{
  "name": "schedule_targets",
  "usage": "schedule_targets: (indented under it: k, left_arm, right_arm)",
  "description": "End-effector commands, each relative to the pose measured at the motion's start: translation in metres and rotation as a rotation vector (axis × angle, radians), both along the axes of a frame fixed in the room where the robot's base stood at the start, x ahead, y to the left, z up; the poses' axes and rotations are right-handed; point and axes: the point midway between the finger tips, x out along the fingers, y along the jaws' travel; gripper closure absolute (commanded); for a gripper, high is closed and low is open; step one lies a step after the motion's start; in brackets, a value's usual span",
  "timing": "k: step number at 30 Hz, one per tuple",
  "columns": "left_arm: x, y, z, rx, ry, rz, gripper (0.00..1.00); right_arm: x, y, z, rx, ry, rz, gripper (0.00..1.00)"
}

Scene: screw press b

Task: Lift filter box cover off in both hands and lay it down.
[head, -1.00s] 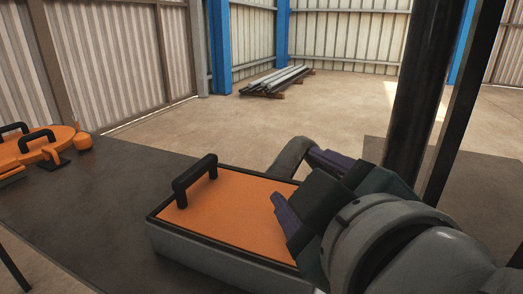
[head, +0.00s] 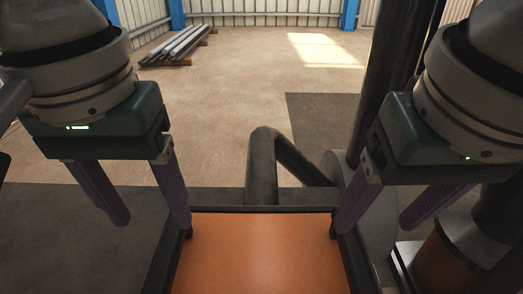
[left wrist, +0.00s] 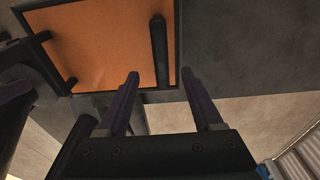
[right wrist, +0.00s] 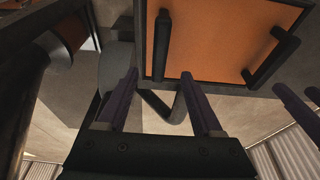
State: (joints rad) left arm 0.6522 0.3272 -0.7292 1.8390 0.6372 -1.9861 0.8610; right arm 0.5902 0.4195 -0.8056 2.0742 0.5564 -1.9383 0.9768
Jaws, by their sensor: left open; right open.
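The orange filter box cover (head: 260,255) with a dark rim lies at the bottom middle of the head view, its near part cut off. A black handle (left wrist: 159,45) runs along one side, and the other handle (right wrist: 161,50) along the opposite side. My left gripper (head: 152,226) is open over the left side; in its wrist view the near handle lies between the spread fingers in the picture. My right gripper (head: 374,227) is open over the right side, with its handle likewise between the fingers. Contact cannot be told.
A dark bent pipe (head: 264,160) stands just behind the cover. A thick dark column (head: 396,80) rises behind my right gripper. An orange and grey part (head: 440,265) is close at the right. Metal bars (head: 178,46) lie far back on open floor.

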Motion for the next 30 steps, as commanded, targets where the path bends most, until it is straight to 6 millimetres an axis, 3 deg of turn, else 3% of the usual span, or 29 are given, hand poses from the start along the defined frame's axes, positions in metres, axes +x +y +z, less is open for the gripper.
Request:
schedule_targets:
  k: [8,12,21,30]
  left_arm:
    - [0.002,0.000,-0.016,0.000,0.002,0.000,0.32]
    - [0.003,0.001,-0.028,0.002,0.003,0.000,0.32]
    - [0.009,0.000,-0.080,0.001,0.002,0.000,0.32]
    - [0.012,0.000,-0.098,0.000,-0.001,-0.002,0.32]
  right_arm:
    - [0.007,0.008,-0.012,0.021,-0.014,0.010,0.32]
    - [0.003,-0.001,-0.030,0.001,0.018,-0.008,0.32]
    - [0.020,-0.002,-0.079,-0.005,0.010,-0.004,0.32]
    - [0.025,-0.001,-0.096,-0.003,0.006,-0.003,0.32]
